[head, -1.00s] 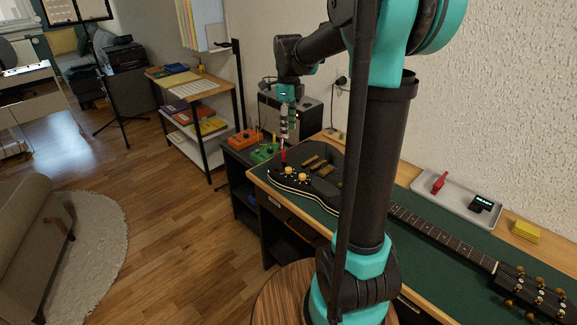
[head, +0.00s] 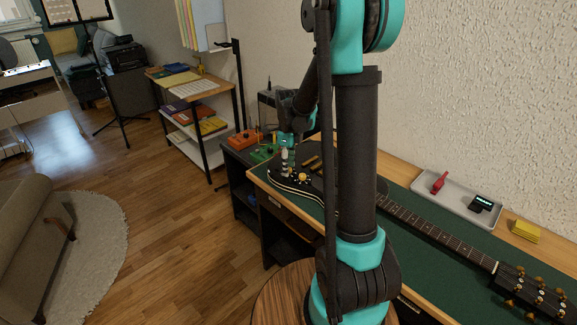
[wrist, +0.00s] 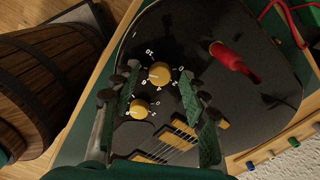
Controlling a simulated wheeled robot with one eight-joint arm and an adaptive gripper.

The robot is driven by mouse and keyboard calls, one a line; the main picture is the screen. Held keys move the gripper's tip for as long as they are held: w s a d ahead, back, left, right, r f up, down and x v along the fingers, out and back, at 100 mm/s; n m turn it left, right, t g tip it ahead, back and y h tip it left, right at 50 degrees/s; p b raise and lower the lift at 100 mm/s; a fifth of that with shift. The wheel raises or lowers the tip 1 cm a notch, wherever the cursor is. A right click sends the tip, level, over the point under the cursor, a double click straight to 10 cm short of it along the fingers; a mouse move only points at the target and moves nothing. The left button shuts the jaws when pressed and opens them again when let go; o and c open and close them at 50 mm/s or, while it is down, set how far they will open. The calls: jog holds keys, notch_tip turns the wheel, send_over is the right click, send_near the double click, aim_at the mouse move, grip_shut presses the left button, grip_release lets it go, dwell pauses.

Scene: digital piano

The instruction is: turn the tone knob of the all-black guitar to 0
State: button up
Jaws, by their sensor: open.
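The all-black guitar lies on the green-topped bench; its glossy body (wrist: 200,35) fills much of the wrist view, and its neck (head: 430,233) runs right in the head view. Two gold knobs show in the wrist view: an upper knob (wrist: 159,73) and a lower knob (wrist: 139,108), each ringed by white numbers. I cannot read which is the tone knob. My gripper (wrist: 156,82) is open, its green-padded fingers on either side of the upper knob in the picture; contact is not clear. In the head view my gripper (head: 289,168) hides one knob.
A red cable plug (wrist: 232,60) sits in the guitar body, right of the fingers. Orange (head: 243,139) and green (head: 265,153) pedals stand behind the bench's left end. A grey tray (head: 455,200) lies along the wall. A round wooden piece (wrist: 35,85) stands beside the bench.

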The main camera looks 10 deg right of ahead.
jog(key=shift+f, duration=0.1)
jog(key=shift+c, duration=0.6)
grip_shut()
